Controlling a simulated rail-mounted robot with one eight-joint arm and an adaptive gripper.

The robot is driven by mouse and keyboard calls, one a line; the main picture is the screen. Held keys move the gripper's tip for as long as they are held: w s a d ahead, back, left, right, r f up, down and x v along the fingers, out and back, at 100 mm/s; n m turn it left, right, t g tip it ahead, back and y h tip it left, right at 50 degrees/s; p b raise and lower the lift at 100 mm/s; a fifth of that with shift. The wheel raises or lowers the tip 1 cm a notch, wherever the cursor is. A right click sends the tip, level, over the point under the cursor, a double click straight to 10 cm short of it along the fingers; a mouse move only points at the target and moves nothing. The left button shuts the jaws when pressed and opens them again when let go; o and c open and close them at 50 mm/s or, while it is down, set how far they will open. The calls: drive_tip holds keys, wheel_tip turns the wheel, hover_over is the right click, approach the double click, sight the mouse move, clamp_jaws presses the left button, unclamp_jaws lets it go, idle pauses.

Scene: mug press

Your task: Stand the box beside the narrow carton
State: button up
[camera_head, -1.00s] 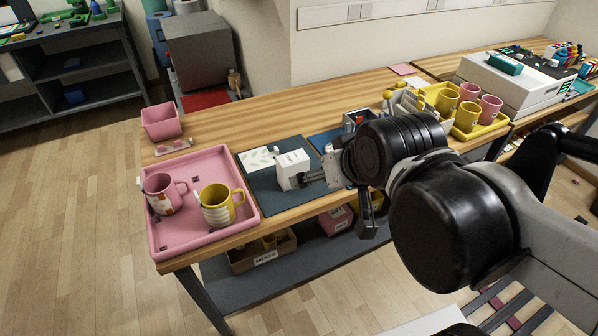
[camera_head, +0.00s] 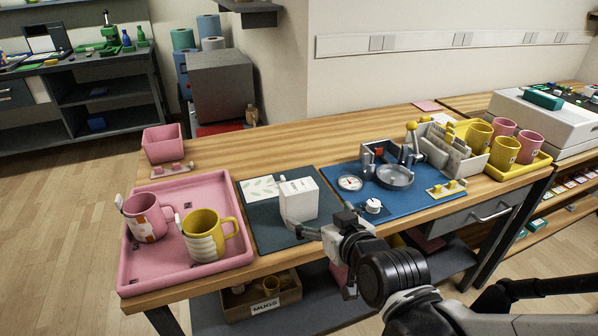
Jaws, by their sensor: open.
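A white box (camera_head: 299,201) with faint print near its top stands upright on the dark mat (camera_head: 262,233). I cannot make out a separate narrow carton beside it. My gripper (camera_head: 322,223) is open, just to the right and near side of the white box's base. One finger reaches close to the box's lower front edge; I cannot tell whether it touches. Nothing shows between the fingers.
A pink tray (camera_head: 133,264) with a pink mug (camera_head: 147,217) and a yellow mug (camera_head: 205,238) is left of the mat. A flat leaf-print sheet (camera_head: 262,188) lies behind the box. The press (camera_head: 395,174) stands on a blue mat to the right.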

sight(302, 201)
drive_tip(key=b+x, duration=0.2)
drive_tip(key=x, duration=0.5)
drive_tip(key=shift+f, duration=0.1)
drive_tip(key=shift+a+b+x, duration=0.15)
drive_tip(key=shift+b+x, duration=0.3)
drive_tip(key=shift+x, duration=0.95)
drive_tip(key=shift+a+b+x, duration=0.15)
drive_tip(key=shift+b+x, duration=0.3)
drive_tip(key=shift+x, duration=0.9)
drive_tip(key=shift+r, duration=0.2)
drive_tip(key=c, duration=1.7)
drive_tip(key=shift+r, duration=0.1)
